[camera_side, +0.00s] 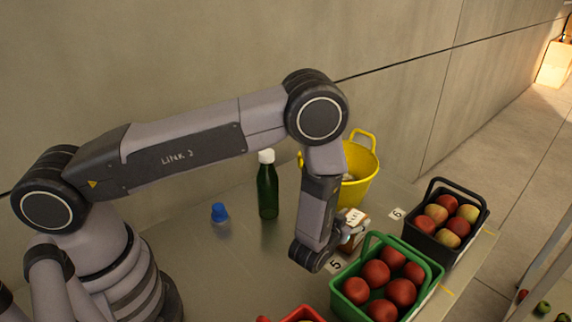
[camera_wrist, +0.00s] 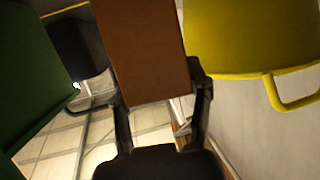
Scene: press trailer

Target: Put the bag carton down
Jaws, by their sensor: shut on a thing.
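The bag carton (camera_side: 352,227), brown with a pale printed top, shows in the side view, partly hidden behind my wrist. My gripper (camera_side: 340,243) is at its left side. In the wrist view the plain brown face of the carton (camera_wrist: 146,55) stands between the two fingers of my gripper (camera_wrist: 160,105), which are shut on it. The carton looks roughly upright. I cannot tell whether its bottom touches the metal table (camera_side: 190,260).
A green basket of red apples (camera_side: 343,293) stands close in front of the carton. A black basket (camera_side: 429,245) of apples is to its right. A yellow bucket (camera_side: 361,173) stands behind. A green bottle (camera_side: 268,192) and a blue cap (camera_side: 220,213) stand left, with bare table around.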

